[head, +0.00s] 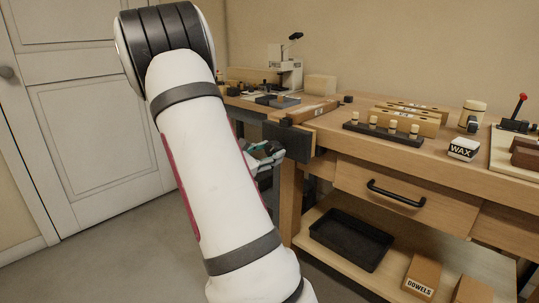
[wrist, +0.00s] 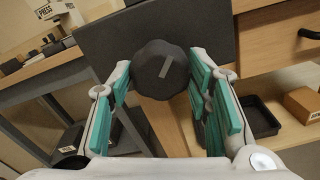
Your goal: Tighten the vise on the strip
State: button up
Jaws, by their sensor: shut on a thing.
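The vise's dark front jaw (head: 290,141) is at the near left end of the wooden bench; in the wrist view it is a dark plate (wrist: 205,38). A black lobed knob (wrist: 161,68) with a grey pointer mark sits in front of the plate, the mark slightly tilted. My gripper (wrist: 158,80) is shut on this knob, its teal-padded fingers on either side. In the head view my gripper (head: 262,152) is partly hidden behind my arm. A pale wooden piece (head: 312,110) lies by the vise top; I cannot tell whether it is the strip.
Below are a drawer handle (head: 396,193), a black tray (head: 351,240) and a DOWELS box (head: 422,275). The floor at left is clear.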

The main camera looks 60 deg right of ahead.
jog(key=shift+m+b, duration=2)
jog(key=shift+b, duration=0.7)
jog(key=m, duration=0.3)
jog(key=shift+d+m, duration=0.1)
jog(key=shift+m, duration=0.3)
jog(key=m, duration=0.4)
jog(key=o, duration=1)
